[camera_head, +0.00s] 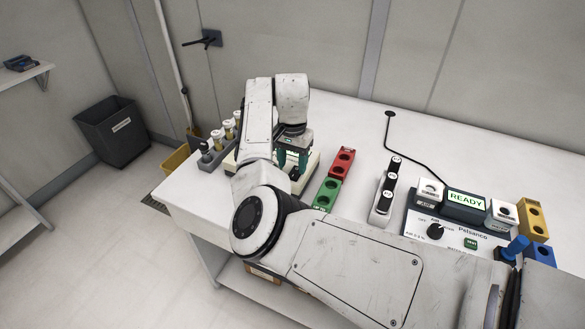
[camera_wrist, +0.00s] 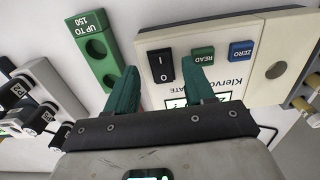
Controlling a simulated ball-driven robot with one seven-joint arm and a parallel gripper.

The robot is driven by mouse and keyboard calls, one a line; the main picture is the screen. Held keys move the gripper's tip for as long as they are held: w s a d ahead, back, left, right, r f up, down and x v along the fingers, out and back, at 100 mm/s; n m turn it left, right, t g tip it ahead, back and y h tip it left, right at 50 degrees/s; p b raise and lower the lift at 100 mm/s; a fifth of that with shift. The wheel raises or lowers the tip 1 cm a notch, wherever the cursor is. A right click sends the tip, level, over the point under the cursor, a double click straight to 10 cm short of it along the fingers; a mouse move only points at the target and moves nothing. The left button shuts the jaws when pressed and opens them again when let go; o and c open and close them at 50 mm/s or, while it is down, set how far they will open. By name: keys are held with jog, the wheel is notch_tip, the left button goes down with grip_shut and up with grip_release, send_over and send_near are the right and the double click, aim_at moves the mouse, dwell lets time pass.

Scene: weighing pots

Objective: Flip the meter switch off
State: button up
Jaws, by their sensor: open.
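A cream-coloured device (camera_wrist: 225,37) lettered "Klervo" lies below my gripper in the wrist view. It bears a black rocker switch (camera_wrist: 162,66) marked I and O, a green READ button and a blue ZERO button. My gripper (camera_wrist: 161,78) is open and empty. In the picture the rocker lies between the two teal fingertips, the right one close to READ. I cannot tell whether they touch the device or which way the rocker is set. In the head view my gripper (camera_head: 293,157) is over the same device (camera_head: 314,166), largely hidden by my arm.
A dark unit with a READY display (camera_head: 466,198) and a black knob (camera_head: 435,231) stands at the right. A green block (camera_wrist: 97,50) and a red block (camera_head: 343,160) lie beside the cream device. A grey rack (camera_head: 217,157) with capped pots stands left. Bare table lies behind.

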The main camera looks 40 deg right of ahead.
aim_at(293, 176)
jog(key=shift+f, duration=1.6)
